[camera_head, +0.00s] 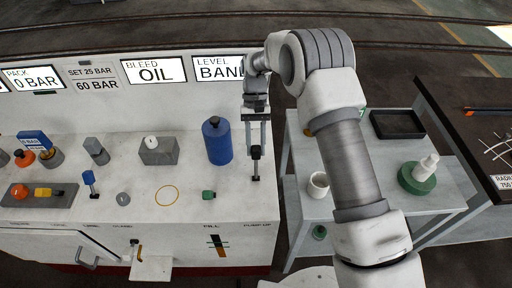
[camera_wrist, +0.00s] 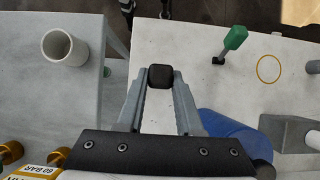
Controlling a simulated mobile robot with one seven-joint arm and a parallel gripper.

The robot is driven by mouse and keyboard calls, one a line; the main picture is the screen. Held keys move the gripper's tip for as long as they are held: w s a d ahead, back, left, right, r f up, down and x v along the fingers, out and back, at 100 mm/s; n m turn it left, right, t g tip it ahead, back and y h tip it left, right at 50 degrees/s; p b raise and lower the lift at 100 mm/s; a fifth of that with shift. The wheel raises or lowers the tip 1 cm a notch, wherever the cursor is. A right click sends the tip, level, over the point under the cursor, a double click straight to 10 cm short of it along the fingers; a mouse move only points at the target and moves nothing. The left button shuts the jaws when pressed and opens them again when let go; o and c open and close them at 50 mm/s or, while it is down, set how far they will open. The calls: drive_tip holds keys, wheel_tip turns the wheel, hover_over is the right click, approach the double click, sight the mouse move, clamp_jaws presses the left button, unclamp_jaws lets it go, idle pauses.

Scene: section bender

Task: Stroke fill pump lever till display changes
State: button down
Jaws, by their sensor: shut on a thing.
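The pump lever (camera_head: 255,168) is a dark upright rod with a black end, at the right end of the white bench top. My gripper (camera_head: 257,117) is over it, pointing down. In the wrist view, the fingers of my gripper (camera_wrist: 160,80) are shut on the lever's black knob (camera_wrist: 160,76). The rod below the knob is hidden there. The display (camera_head: 219,67) on the back panel reads "LEVEL BAND", its right end partly covered by my arm. The display beside it (camera_head: 154,71) reads "BLEED OIL".
A blue cylinder (camera_head: 217,142) stands just left of my gripper. A green-knobbed lever (camera_head: 208,194) and a yellow ring (camera_head: 166,196) are on the bench front. A side table with a white cup (camera_head: 318,185) is to the right, across a narrow gap.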

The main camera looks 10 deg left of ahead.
drive_tip(key=shift+w+a+g, duration=0.15)
drive_tip(key=shift+w+g, duration=0.45)
drive_tip(key=shift+w, duration=0.2)
drive_tip(key=c, duration=0.6)
unclamp_jaws()
drive_tip(key=shift+f, duration=0.1)
drive_tip(key=shift+o, duration=0.2)
drive_tip(key=v, duration=0.7)
drive_tip(key=shift+w+a+r, duration=0.15)
drive_tip(key=shift+r, duration=0.05)
